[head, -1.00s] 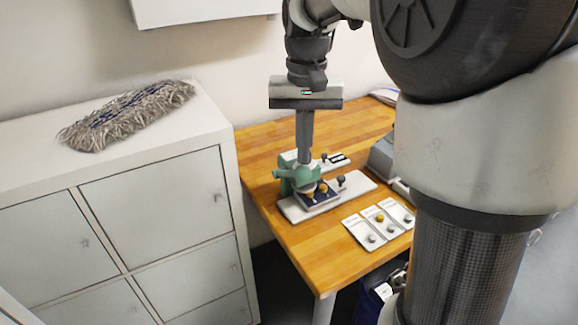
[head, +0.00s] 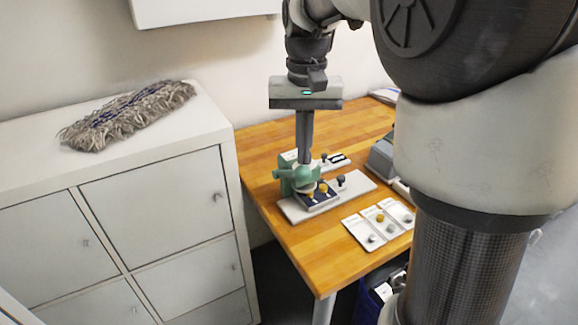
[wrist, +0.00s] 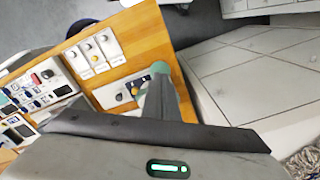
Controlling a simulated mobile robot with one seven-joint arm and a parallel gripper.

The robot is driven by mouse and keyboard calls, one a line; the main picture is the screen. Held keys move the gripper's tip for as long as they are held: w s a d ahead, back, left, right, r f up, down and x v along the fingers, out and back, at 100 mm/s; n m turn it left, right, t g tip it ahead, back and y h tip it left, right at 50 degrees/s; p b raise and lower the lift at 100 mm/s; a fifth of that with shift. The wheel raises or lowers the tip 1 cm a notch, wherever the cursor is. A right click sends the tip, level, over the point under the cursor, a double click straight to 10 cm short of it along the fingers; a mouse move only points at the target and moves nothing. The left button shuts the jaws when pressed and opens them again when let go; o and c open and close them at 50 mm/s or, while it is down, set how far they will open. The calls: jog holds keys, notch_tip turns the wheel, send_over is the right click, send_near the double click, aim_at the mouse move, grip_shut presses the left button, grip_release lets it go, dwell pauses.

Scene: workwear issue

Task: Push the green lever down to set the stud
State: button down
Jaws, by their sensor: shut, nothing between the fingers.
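The green lever (head: 284,174) is part of a small green press (head: 301,181) on a pale base plate near the table's left edge. My gripper (head: 304,160) is shut and empty, pointing straight down over the press. Its fingertips reach the top of the green part; I cannot tell whether they touch. In the wrist view, the green press (wrist: 160,67) shows just past my fingers, which hide part of it.
White cards (head: 380,226) with knobs lie at the front of the wooden table (head: 286,236). A grey device (head: 382,157) stands to the right. A white cabinet (head: 150,190) with a mop head (head: 125,115) is at left.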

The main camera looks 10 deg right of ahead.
jog(key=shift+f, duration=0.25)
jog(key=shift+f+b, duration=0.35)
jog(key=shift+f, duration=0.05)
